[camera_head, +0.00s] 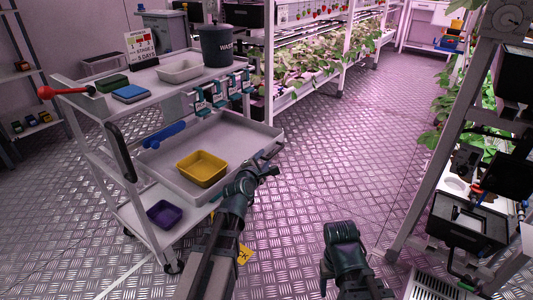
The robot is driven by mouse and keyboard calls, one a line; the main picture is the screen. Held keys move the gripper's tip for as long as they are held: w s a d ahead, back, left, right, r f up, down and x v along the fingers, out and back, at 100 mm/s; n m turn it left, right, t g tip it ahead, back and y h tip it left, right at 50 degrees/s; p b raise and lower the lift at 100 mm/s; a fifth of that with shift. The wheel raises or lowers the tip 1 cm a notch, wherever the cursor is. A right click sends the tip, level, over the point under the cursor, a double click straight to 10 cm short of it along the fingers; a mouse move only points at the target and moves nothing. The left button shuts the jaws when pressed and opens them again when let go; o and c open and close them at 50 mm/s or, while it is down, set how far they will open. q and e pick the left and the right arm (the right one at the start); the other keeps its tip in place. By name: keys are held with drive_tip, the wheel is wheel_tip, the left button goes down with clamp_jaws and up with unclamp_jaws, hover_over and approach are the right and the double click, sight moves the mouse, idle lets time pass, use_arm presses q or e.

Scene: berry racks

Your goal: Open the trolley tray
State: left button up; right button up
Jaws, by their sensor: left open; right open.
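The trolley (85,100) stands at the left. Its grey middle tray (238,128) juts out past the edge of the top shelf toward me.
The top shelf (150,85) carries a white tray (180,71), a dark waste bin (217,46) and a sign. Teal clippers (219,95) hang along its edge. A purple bin (164,214) sits on the lower shelf. A rack (440,150) stands at right. The floor between is clear.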

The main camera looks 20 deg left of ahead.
use_arm(q)
drive_tip(key=v, duration=0.5)
drive_tip(key=shift+s+r+p, duration=0.15)
drive_tip(key=shift+p, duration=0.2)
use_arm(e)
drive_tip(key=shift+s+a+r, duration=0.1)
drive_tip(key=shift+s+r, duration=0.4)
drive_tip(key=shift+r, duration=0.1)
